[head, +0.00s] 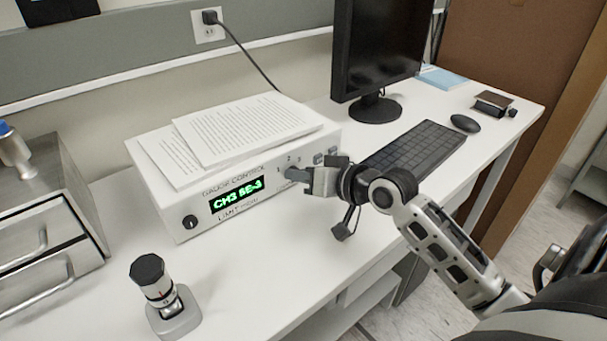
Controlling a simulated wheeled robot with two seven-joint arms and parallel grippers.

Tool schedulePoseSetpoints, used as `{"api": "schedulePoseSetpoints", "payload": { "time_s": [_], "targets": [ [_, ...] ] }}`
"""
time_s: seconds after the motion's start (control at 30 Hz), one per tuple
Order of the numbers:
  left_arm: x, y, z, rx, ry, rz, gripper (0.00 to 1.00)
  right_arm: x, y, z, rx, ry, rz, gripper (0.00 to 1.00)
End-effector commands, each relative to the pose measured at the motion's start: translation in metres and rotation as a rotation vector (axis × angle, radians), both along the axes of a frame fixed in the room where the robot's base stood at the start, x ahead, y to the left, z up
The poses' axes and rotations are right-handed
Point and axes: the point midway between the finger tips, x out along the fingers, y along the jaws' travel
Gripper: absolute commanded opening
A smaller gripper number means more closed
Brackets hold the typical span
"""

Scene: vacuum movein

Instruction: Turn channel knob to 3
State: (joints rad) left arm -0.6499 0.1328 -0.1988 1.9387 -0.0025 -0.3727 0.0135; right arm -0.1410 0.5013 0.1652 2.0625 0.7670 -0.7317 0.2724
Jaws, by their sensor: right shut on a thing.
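The white gauge control box (180,218) stands on the bench at the left. Its green display (237,196) reads "CH3 5E-3". A black knob (190,222) with a pale mark sits at the lower left of its front panel. My right gripper (298,176) is at the right part of the panel, by the small printed numbers, shut on the channel knob, which is mostly hidden by the fingers. My left gripper is not in view.
Printed papers (245,130) lie on top of the box. A valve with a black knob (148,269) stands at the front left, near a metal unit (45,215). A keyboard (418,148), monitor (378,50) and mouse (465,123) are to the right.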

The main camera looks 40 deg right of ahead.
Motion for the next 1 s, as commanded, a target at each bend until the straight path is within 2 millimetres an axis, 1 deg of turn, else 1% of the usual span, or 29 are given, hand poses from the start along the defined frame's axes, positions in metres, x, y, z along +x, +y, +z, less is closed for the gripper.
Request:
{"api": "schedulePoseSetpoints", "payload": {
  "time_s": [0.53, 0.57, 0.6, 0.63, 0.9, 1.0],
  "targets": [
    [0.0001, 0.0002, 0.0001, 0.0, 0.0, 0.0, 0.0, 0.0005, -0.0005, 0.0011, 0.025, -0.002, -0.001, 0.04],
    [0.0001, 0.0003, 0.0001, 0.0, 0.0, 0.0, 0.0, 0.0005, -0.0005, 0.0011, 0.025, -0.002, -0.001, 0.35],
    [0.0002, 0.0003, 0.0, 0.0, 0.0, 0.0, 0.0, 0.0005, -0.0004, 0.001, 0.025, -0.002, -0.001, 0.46],
    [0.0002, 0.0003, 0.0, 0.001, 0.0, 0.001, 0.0, 0.0005, -0.0004, 0.0009, 0.024, -0.002, -0.001, 0.49],
    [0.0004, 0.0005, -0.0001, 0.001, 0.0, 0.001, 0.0, -0.0004, -0.0005, 0.0003, 0.023, 0.0, -0.001, 0.49],
    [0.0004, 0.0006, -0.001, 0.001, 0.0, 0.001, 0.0, -0.0056, -0.0024, 0.0015, 0.022, 0.001, -0.001, 0.49]
  ]
}}
